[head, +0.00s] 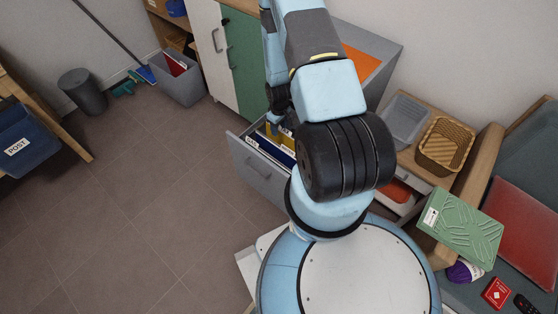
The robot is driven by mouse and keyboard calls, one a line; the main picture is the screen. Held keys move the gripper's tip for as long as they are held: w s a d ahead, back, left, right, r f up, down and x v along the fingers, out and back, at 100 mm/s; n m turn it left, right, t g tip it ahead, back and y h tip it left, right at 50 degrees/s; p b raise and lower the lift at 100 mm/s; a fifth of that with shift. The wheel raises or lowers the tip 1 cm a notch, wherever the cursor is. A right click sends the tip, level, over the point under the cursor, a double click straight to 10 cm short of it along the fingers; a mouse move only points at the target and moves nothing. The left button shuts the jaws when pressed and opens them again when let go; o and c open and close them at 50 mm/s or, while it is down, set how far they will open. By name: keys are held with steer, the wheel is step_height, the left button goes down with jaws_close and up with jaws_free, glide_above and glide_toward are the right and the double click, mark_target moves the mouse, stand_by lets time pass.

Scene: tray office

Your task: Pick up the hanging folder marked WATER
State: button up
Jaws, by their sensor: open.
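A grey drawer (262,171) stands pulled out of a cabinet beyond my arm. Hanging folders are inside it: dark blue ones (273,152) with white label strips and a yellow one (287,132). My gripper (274,120) points down over the drawer's far left part, close to the folders. It is open, its fingertips are small and dark, and I cannot tell whether they touch a folder. My arm hides the right part of the drawer.
A grey bin (180,77) with a red folder stands at the back left, by a dark round bin (83,91). A wicker basket (446,144) and green box (461,227) are at the right. Floor left is clear.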

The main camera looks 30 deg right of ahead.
glide_above(281, 153)
steer(key=w, duration=0.1)
step_height(281, 153, down, 4)
steer(key=shift+w+d+f, duration=0.1)
steer(key=shift+d, duration=0.05)
steer(key=shift+d+f, duration=0.1)
steer(key=shift+f, duration=6.7)
jaws_close()
